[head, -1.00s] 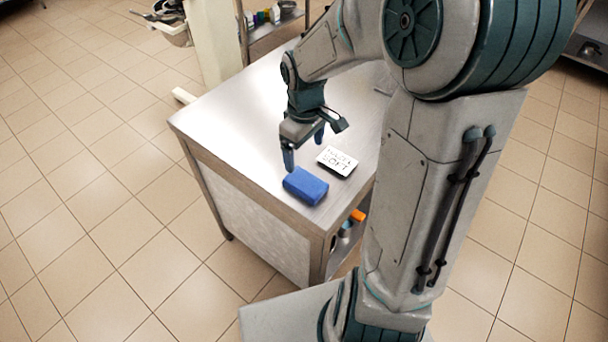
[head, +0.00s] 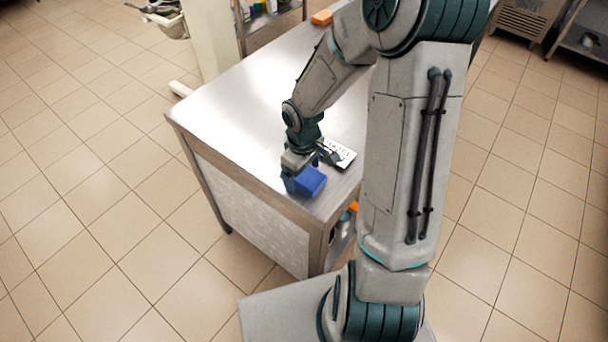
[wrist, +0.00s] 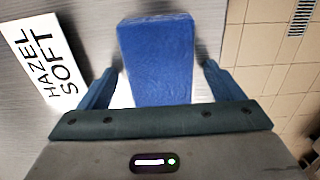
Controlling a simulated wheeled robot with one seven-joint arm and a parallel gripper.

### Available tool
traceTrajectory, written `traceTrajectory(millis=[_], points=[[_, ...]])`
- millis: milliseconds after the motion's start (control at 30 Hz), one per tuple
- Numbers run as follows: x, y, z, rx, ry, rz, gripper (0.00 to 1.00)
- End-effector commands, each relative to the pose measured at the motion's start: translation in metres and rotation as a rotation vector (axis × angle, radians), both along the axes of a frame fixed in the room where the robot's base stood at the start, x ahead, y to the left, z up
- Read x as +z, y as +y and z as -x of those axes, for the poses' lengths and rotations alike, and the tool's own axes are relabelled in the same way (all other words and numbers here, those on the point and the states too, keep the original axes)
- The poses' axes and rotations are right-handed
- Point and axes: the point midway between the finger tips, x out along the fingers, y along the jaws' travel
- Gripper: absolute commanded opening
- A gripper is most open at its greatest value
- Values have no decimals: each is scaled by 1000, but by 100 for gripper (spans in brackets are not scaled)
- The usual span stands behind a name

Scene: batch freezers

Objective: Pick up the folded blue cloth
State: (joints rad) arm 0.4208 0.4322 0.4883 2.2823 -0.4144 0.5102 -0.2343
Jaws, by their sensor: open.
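The folded blue cloth (head: 309,183) lies on the steel table near its front corner. In the wrist view the cloth (wrist: 158,60) is a thick blue block between the two fingers. My gripper (wrist: 158,88) is open around the cloth, with one blue finger on each side and a gap showing on both sides. In the head view my gripper (head: 303,178) is low over the cloth and hides part of it.
A white card (wrist: 44,60) reading "HAZEL SOFT" lies left of the cloth in the wrist view. The steel table (head: 235,110) is bare to the left and back. Its edge is close to the cloth. An orange block (head: 321,17) sits at the far end.

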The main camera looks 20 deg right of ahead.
Motion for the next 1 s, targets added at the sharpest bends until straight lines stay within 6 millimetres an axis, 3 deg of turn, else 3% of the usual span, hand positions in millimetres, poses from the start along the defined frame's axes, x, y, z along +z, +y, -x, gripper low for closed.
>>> traceTrajectory(millis=[200, 367, 767, 1000], points=[[0, 0, 0, -1, 0, 0, 84], [0, 0, 0, -1, -1, -1, 40], [3, 0, -1, -2, -2, 1, 39], [28, -1, -2, -3, -7, 1, 39]])
